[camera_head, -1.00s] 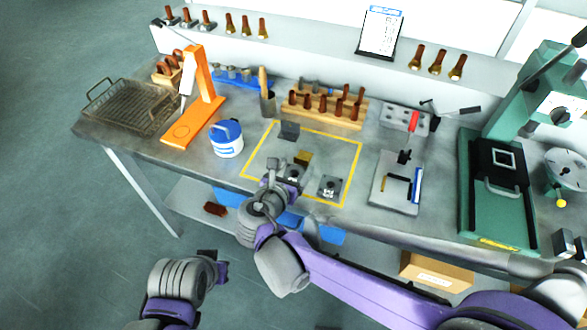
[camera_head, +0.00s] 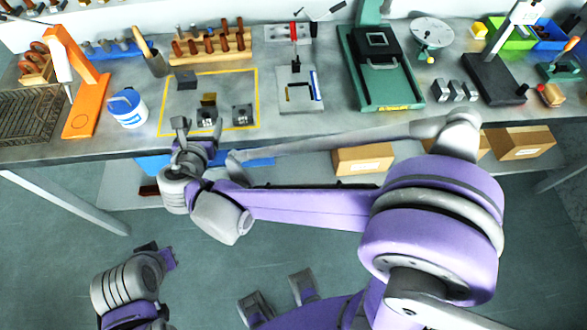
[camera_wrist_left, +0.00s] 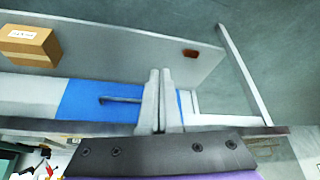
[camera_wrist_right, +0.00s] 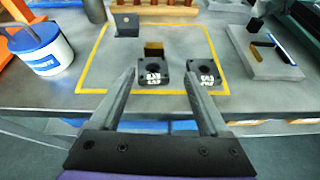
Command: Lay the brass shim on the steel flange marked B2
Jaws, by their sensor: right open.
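The brass shim (camera_wrist_right: 154,51) is a small gold-coloured piece just behind the left of two dark steel flanges; the head view shows it too (camera_head: 209,99). That left flange (camera_wrist_right: 153,73) and the right flange (camera_wrist_right: 203,72) each have a round hole and white marking on the front. I cannot read the markings surely, so I cannot tell which is B2. My right gripper (camera_wrist_right: 160,101) is open and empty, its fingers pointing toward the flanges from the bench's front side. My left gripper (camera_wrist_left: 158,100) is shut and empty, low in front of the bench.
Yellow tape (camera_head: 257,82) frames the flanges and a dark angled block (camera_head: 186,80). A white-and-blue tub (camera_head: 128,108) and orange stand (camera_head: 87,103) are to the left. A grey fixture plate (camera_head: 300,99) and green press (camera_head: 378,83) are to the right. Bare bench surrounds the flanges.

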